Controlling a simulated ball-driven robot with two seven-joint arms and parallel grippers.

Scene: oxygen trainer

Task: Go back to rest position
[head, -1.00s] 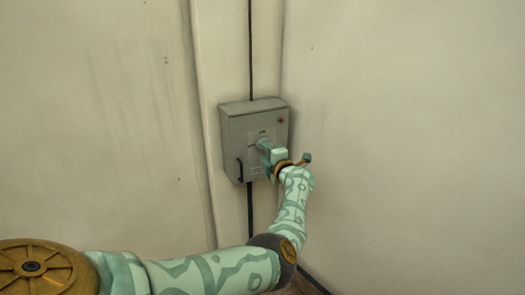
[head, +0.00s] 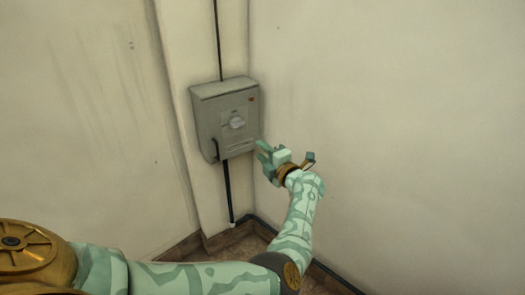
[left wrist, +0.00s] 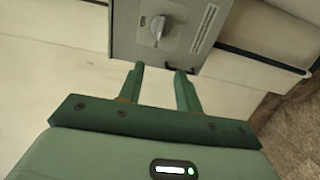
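My left gripper (head: 262,149) is in front of and to the lower right of a grey wall box, apart from its knob. In the left wrist view its two green fingers (left wrist: 160,78) stand apart with nothing between them. The grey box (head: 203,120) is fixed to the wall by the corner. It has a light round knob (head: 237,122) on its front and a dark handle on its left side. The box (left wrist: 128,45) and knob (left wrist: 158,28) also show in the left wrist view, beyond the fingertips. My right gripper is not in view.
A dark cable (head: 217,40) runs up from the box and a dark conduit (head: 228,190) runs down from it. Bare walls (head: 400,120) meet close by on the right. Brown floor (head: 235,243) shows below.

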